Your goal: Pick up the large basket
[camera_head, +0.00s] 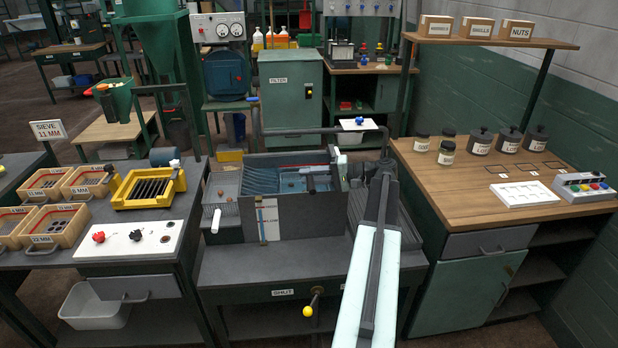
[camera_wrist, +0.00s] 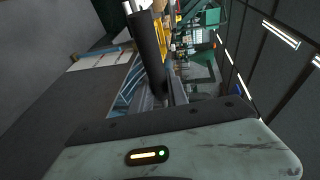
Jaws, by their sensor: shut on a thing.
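My gripper (camera_head: 337,166) is at the right side of the dark grey tank in the middle of the head view, with my arm reaching over the bench from the front. In the wrist view a dark cylindrical handle (camera_wrist: 150,48) stands close in front of my gripper's palm. My gripper is shut on this handle, though the fingertips are largely hidden. Blue slats (camera_wrist: 128,88) show behind it. How the handle joins the basket cannot be made out.
The tank's front wall (camera_head: 298,219) and a dark bent pipe (camera_head: 318,130) border the space around my gripper. A bench with a yellow sieve frame (camera_head: 148,187) is at left. A wooden worktop (camera_head: 470,185) with jars and a white tray (camera_head: 512,194) is at right.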

